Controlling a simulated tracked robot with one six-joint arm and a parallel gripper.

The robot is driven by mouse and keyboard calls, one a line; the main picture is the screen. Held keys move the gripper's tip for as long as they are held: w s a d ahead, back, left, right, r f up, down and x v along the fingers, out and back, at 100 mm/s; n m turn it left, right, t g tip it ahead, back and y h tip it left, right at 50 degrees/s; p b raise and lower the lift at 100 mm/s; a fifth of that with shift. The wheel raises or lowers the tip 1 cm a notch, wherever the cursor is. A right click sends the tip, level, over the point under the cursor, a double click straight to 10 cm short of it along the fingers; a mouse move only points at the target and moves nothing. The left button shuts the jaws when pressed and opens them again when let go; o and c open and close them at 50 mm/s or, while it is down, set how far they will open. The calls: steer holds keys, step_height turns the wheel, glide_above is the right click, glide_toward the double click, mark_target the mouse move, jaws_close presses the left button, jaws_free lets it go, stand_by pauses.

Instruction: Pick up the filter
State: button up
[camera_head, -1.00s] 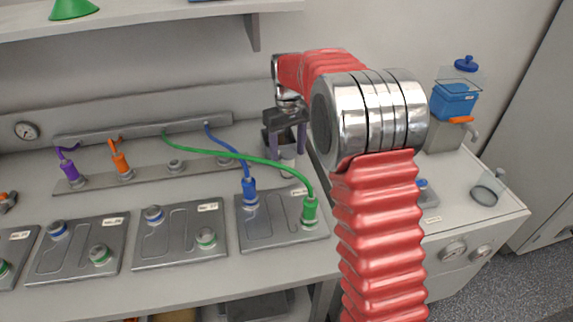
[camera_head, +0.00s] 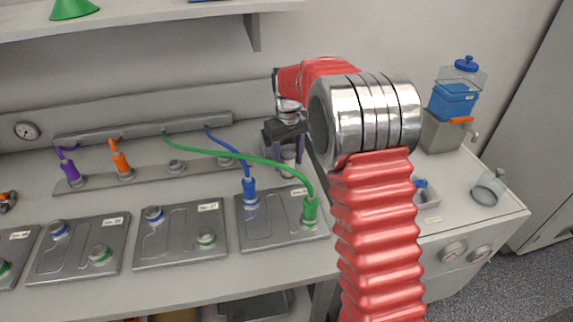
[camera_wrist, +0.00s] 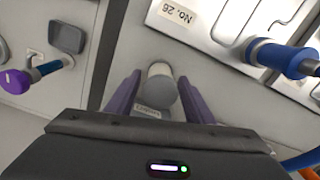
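The filter (camera_wrist: 163,92) looks like a small upright cylinder with a pale band and a grey round top. It stands on the bench behind the connected plate, and in the head view it (camera_head: 288,158) shows partly between my fingers. My gripper (camera_wrist: 159,80) is open, with its two purple fingers on either side of the filter. Narrow gaps seem to show between the fingers and the filter in the wrist view. In the head view my gripper (camera_head: 286,157) points down over the filter.
The No. 26 plate (camera_wrist: 215,25) with a blue plug (camera_wrist: 275,55) lies close to the gripper. The green cable (camera_head: 235,154) and blue cable (camera_head: 228,142) arch nearby. A metal rail (camera_head: 110,180) runs left; a blue-water dispenser (camera_head: 453,103) stands right.

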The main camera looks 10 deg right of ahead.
mark_target(292, 152)
steer(key=c, duration=0.8)
steer(key=shift+r, duration=0.1)
steer(key=shift+c, duration=0.2)
steer(key=shift+r, duration=0.45)
steer(key=r, duration=0.1)
steer(key=d+r, duration=0.1)
steer(key=shift+r, duration=0.3)
steer(key=d, duration=1.7)
